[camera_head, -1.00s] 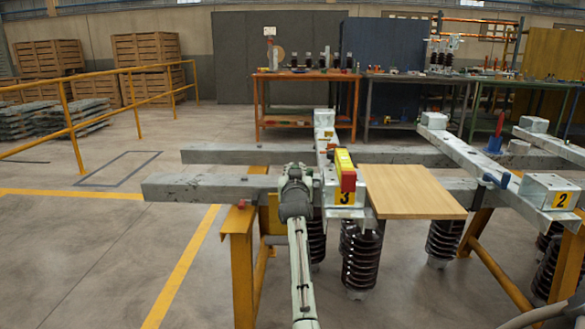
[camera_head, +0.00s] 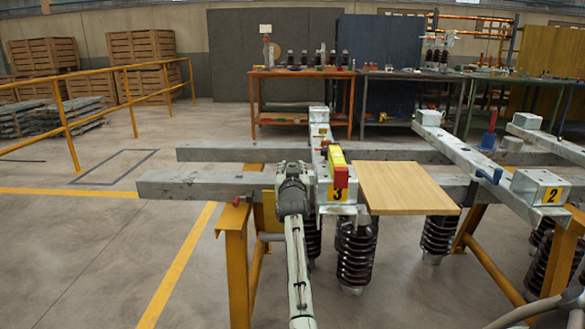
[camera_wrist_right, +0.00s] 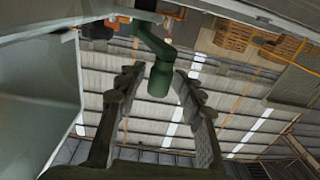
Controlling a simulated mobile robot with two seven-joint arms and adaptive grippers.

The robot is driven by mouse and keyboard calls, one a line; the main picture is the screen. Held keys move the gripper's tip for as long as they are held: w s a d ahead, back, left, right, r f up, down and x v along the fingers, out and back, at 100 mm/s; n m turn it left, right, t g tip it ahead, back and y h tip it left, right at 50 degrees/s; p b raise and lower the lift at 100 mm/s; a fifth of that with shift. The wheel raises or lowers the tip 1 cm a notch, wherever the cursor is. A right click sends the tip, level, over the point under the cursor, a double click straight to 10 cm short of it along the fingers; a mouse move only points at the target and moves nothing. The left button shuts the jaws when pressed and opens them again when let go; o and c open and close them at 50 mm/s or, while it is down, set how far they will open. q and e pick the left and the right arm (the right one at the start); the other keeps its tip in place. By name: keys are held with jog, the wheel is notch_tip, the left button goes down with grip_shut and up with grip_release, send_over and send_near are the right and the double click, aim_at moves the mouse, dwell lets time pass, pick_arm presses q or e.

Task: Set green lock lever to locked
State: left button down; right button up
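The green lock lever (camera_wrist_right: 160,75) shows in the right wrist view as a dark green bent arm with a thick round end. My right gripper (camera_wrist_right: 158,84) is open, with one finger on each side of that end. Gaps show between the end and the fingers; I cannot tell whether either touches. In the head view my pale green right arm reaches up from the bottom to the steel bar marked 3 (camera_head: 321,150). The lever and fingertips cannot be made out there. My left gripper is not in view.
A yellow piece with a red end (camera_head: 339,168) sits on the bar marked 3, close right of my arm. A wooden board (camera_head: 405,188) lies to its right. Dark ribbed insulators (camera_head: 357,250) hang below. Open floor (camera_head: 90,245) lies to the left.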

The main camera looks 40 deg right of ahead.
jog(key=shift+r, duration=0.1)
jog(key=v, duration=0.7)
jog(key=shift+s+a, duration=0.15)
jog(key=shift+c, duration=0.2)
